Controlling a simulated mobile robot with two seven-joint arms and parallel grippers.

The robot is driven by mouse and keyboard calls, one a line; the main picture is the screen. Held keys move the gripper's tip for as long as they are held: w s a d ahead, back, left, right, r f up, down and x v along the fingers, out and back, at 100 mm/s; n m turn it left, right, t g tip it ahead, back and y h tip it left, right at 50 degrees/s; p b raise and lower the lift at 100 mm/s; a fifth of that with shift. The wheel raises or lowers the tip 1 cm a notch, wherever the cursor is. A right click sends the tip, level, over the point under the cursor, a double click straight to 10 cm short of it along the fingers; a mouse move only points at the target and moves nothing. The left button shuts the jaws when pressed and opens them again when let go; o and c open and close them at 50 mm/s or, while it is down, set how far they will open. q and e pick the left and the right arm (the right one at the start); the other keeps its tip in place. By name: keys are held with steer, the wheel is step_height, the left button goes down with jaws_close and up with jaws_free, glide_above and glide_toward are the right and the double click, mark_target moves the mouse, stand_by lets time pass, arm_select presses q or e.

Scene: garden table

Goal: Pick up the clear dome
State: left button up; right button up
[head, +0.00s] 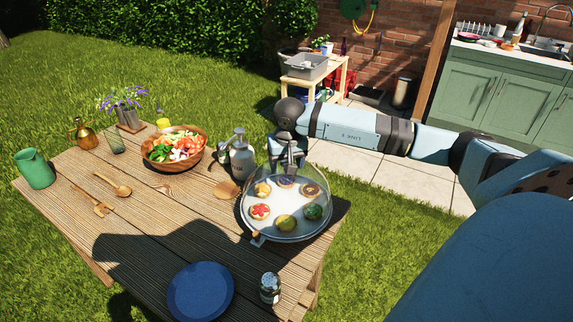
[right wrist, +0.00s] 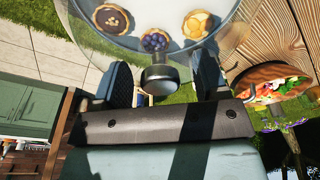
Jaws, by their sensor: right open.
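The clear dome (head: 272,200) covers a round tray (head: 289,239) of several small tarts on the right end of the garden table. In the right wrist view the dome (right wrist: 125,45) fills the top, with its dark grey knob (right wrist: 159,78) toward me. My right gripper (head: 291,157) is above the dome in the head view, pointing down at its top. In the right wrist view its two dark fingers stand open on either side of the knob, with gaps visible on both sides. My left gripper is not in view.
A pump bottle (head: 242,158) and a wooden salad bowl (head: 174,149) stand left of the dome. A blue plate (head: 200,291) and a small jar (head: 269,288) are at the near edge. Wooden utensils (head: 97,204), a green jug (head: 34,169) and flowers are farther left.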

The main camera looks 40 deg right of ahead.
steer(key=shift+r, duration=0.1)
jaws_close()
steer(key=shift+r, duration=0.15)
